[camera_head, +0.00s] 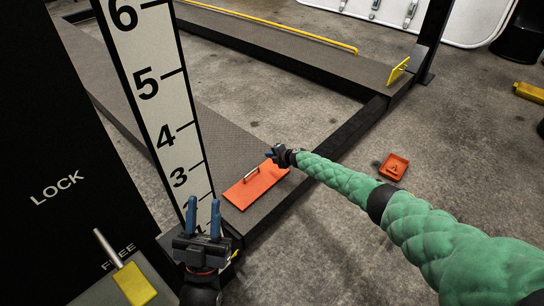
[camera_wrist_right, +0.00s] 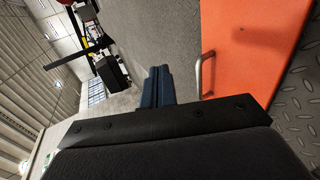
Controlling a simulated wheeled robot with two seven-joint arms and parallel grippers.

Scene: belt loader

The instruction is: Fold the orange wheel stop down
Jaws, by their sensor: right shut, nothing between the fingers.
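The orange wheel stop (camera_head: 250,191) is a flat plate with a metal bar handle (camera_head: 252,174) at the end of the near runway. It looks lying down or nearly so; its exact tilt is hard to tell. In the right wrist view, the orange plate (camera_wrist_right: 238,55) fills the right side, with the handle (camera_wrist_right: 203,74) on its left edge. My right gripper (camera_head: 270,155) is shut and empty, just beyond the plate's far corner. Its blue fingers (camera_wrist_right: 158,86) are beside the handle, apart from it. My left gripper (camera_head: 202,217) is open and empty before the numbered scale.
A black post with a white numbered scale (camera_head: 152,85) stands left, beside a LOCK/FREE panel with a yellow-gripped lever (camera_head: 134,284). The far runway carries an upright yellow stop (camera_head: 397,71). An orange tray (camera_head: 394,166) lies on open concrete floor at right.

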